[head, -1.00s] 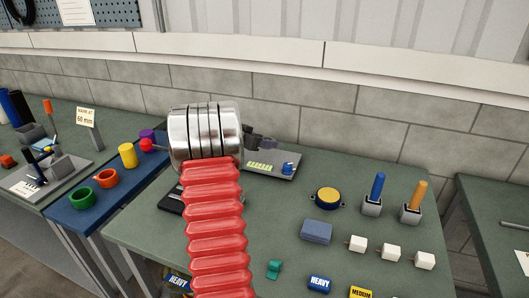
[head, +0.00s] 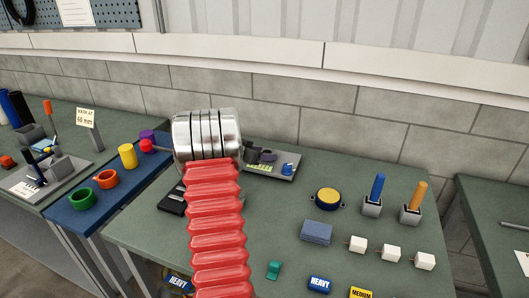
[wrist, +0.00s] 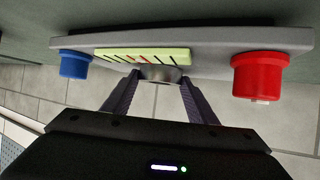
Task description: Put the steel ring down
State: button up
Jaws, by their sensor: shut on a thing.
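My gripper (wrist: 158,85) is shut on the steel ring (wrist: 162,74), which shows as a grey metal piece between the fingertips in the wrist view. The ring is close against a grey plate (wrist: 220,40), just beside its pale yellow-green marked strip (wrist: 130,56). I cannot tell whether ring and plate touch. In the head view my gripper (head: 262,156) is a small dark shape low over the same grey plate (head: 279,173), partly behind my arm. The ring cannot be made out there.
The plate carries a blue knob (wrist: 74,65) and a red knob (wrist: 260,76) at its ends. To the right on the bench are a yellow round piece (head: 327,198), a blue-grey block (head: 316,232), white blocks (head: 391,253) and two upright handles (head: 377,187).

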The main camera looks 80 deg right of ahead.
jog(key=o, duration=1.1)
jog(key=shift+f, duration=0.1)
jog(key=v, duration=1.2)
jog(key=shift+w, duration=0.1)
